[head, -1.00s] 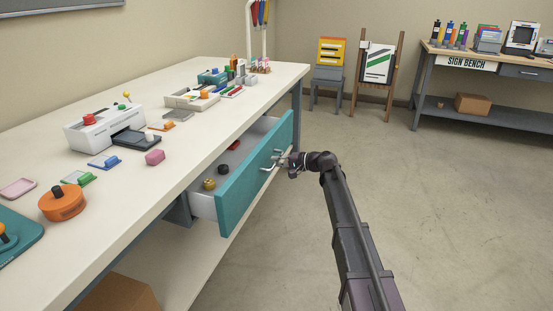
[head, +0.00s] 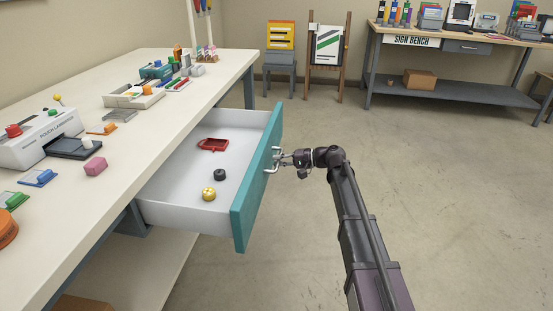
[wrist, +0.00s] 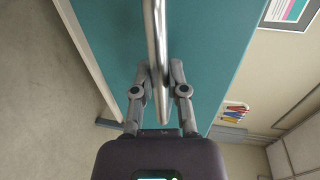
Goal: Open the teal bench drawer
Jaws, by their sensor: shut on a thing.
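The teal bench drawer (head: 242,205) stands well out from under the bench, its white inside in view. Its metal bar handle (head: 269,168) is on the teal front. My gripper (head: 281,159) is at the handle in the head view. In the wrist view the handle (wrist: 156,45) runs between the two fingers of my gripper (wrist: 161,97), which are shut on it, with the teal front (wrist: 205,50) behind. Inside the drawer lie a red tray-like item (head: 213,145), a black round piece (head: 219,175) and a yellow round piece (head: 209,194).
The sign bench (head: 450,50), a chair (head: 280,72) and an easel (head: 341,80) stand at the back. The floor (head: 450,200) right of my arm is clear.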

